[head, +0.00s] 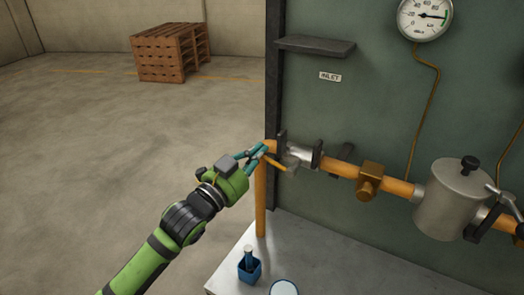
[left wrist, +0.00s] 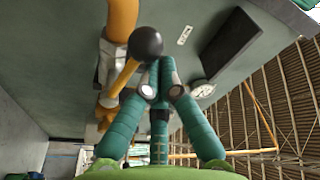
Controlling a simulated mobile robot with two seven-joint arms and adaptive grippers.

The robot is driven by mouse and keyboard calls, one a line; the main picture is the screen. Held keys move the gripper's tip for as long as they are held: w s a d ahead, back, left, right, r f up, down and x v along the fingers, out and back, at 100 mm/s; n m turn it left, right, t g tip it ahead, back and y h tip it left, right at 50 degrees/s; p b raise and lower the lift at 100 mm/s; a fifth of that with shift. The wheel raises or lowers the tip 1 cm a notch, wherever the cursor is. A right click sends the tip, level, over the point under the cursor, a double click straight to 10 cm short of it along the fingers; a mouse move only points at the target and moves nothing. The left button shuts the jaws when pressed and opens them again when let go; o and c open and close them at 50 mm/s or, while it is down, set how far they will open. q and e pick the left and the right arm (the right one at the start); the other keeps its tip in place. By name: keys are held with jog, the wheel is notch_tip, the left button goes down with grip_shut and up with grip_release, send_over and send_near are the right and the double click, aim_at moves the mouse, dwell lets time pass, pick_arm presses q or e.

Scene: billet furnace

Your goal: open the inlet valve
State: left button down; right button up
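The inlet valve (head: 300,156) is a silver body on the orange pipe, right of the panel's left edge and below the "INLET" label. Its orange lever (head: 277,163) points left and up towards my left gripper (head: 263,151). In the left wrist view the lever (left wrist: 125,76) ends in a black ball knob (left wrist: 146,43). My left gripper's teal fingers (left wrist: 161,62) converge with their tips together right beside the knob. The tips look shut and not around the knob; whether they touch it I cannot tell. The head view hides the knob. My right gripper is out of view.
The orange pipe runs right to a brass fitting (head: 369,182) and a silver pot (head: 452,200). A dark shelf (head: 316,46) and a gauge (head: 424,17) are above. A pallet stack (head: 165,54) is far off; left floor is clear.

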pick_arm(q)
jog(key=shift+w+a+f+n+t, duration=0.15)
jog(key=shift+f+n, duration=0.2)
jog(key=shift+n, duration=0.2)
jog(key=shift+a+f+n+t, duration=0.15)
jog(key=shift+f+n, duration=0.2)
jog(key=shift+n, duration=0.2)
jog(key=shift+d, duration=0.1)
